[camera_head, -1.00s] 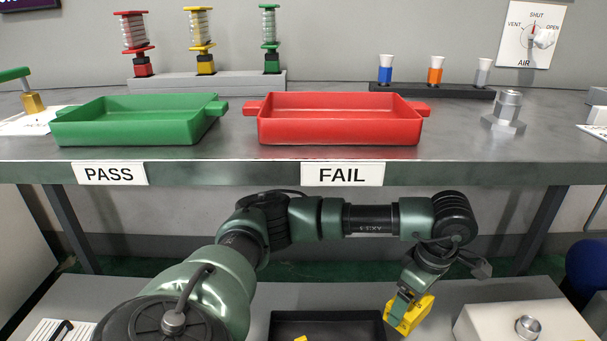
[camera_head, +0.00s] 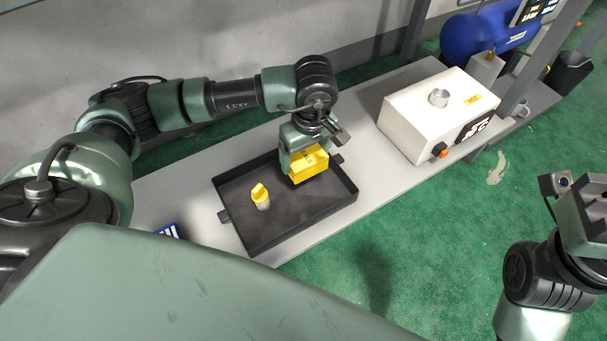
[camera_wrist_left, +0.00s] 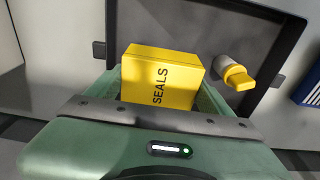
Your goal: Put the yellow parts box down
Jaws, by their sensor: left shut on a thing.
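The yellow parts box (camera_head: 309,164) is held by my left gripper (camera_head: 296,160), over the right part of a black tray (camera_head: 269,240). In the left wrist view the box (camera_wrist_left: 160,75) reads "SEALS" and sits between the jaws, with the tray (camera_wrist_left: 290,38) behind it. I cannot tell whether the box touches the tray floor. My right gripper (camera_head: 582,205) shows at the right edge, over the green floor, apart from the tray; its jaws are not clear.
A white machine box (camera_head: 420,112) is on the grey shelf (camera_head: 362,168) to the right. A blue tank (camera_head: 485,35) is at the back right. The tray's front left floor is clear.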

